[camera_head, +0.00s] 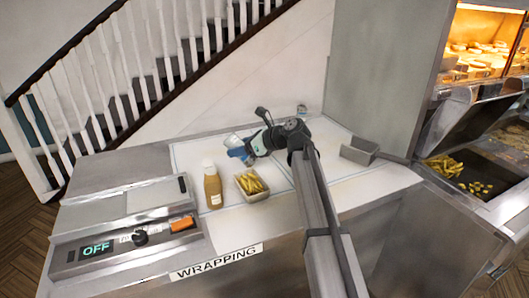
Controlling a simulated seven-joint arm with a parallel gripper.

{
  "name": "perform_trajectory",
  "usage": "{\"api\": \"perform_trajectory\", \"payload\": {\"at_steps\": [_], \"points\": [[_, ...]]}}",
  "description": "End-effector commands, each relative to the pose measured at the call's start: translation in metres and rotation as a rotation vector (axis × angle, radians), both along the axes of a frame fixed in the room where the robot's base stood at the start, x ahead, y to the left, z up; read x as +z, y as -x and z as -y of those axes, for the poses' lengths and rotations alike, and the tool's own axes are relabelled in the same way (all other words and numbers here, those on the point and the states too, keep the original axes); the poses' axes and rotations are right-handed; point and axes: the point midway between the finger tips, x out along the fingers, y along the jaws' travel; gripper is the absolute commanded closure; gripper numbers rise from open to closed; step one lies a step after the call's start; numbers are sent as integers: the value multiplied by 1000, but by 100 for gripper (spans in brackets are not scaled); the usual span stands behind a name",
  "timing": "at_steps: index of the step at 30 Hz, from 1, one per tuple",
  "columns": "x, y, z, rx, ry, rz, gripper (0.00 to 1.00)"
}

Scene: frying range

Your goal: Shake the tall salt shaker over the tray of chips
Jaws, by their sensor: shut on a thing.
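My gripper (247,147) is shut on a white and blue shaker (233,143), which looks like the tall salt shaker. It is held tilted above the counter, behind and slightly left of the tray of chips. The fingers hide part of it, and its exact tilt is hard to tell. The small tray of chips (241,190) sits on the white wrapping surface, filled with yellow chips (251,182).
A brown sauce bottle (212,187) stands just left of the tray. A small pot or shaker (302,110) stands at the back. A metal bin (358,151) is at right. A control panel (125,240) with an orange item (182,223) lies front left. The fryer holds loose chips (446,167).

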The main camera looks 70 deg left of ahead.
Motion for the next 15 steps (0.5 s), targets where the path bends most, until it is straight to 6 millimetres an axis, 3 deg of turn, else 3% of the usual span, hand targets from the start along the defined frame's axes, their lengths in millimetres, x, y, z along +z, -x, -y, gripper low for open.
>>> {"api": "perform_trajectory", "payload": {"at_steps": [4, 15], "points": [[4, 12, -5, 11, -1, -1, 80], [30, 14, -6, 13, -2, -1, 80]]}}
